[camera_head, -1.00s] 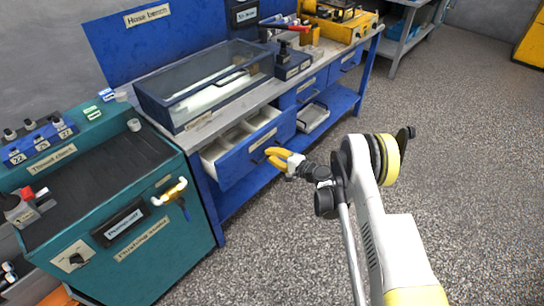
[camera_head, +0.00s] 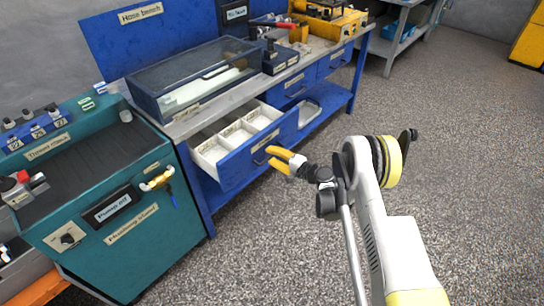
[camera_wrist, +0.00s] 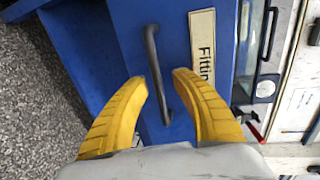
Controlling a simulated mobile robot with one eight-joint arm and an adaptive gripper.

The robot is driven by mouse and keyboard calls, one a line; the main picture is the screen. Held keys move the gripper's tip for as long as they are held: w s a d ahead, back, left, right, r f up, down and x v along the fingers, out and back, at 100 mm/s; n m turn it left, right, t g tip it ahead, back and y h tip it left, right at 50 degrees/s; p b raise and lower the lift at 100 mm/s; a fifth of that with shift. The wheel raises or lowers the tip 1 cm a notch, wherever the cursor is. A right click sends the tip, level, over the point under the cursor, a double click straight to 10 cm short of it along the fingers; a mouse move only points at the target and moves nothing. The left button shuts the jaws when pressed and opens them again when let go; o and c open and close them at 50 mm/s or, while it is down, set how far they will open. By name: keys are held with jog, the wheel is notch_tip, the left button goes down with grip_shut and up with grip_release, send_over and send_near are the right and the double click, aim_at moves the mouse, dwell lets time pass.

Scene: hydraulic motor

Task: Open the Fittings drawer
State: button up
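The blue Fittings drawer (camera_head: 255,158) is pulled well out from the bench, and its white compartments (camera_head: 238,135) show from above. Its front and part of its label, "Fittin", show in the wrist view (camera_wrist: 203,60). The dark bar handle (camera_wrist: 154,75) runs between the two yellow fingers of my gripper (camera_wrist: 160,77). The fingers stand apart, with a gap to the handle on both sides as seen from the wrist. In the head view my gripper (camera_head: 271,157) is at the drawer's front, and the handle is mostly hidden behind it.
The blue hose bench (camera_head: 200,122) carries a clear-lidded case (camera_head: 195,80). Another blue drawer (camera_head: 294,88) to the right is closed. A teal machine (camera_head: 105,215) stands close to the left of the open drawer. The speckled floor (camera_head: 270,250) in front is clear.

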aim_at(265, 134)
jog(key=o, duration=0.5)
notch_tip(265, 134, up, 7)
jog(key=shift+f, duration=0.1)
notch_tip(265, 134, up, 3)
jog(key=shift+f, duration=0.2)
jog(key=c, duration=0.5)
jog(key=shift+r, duration=0.3)
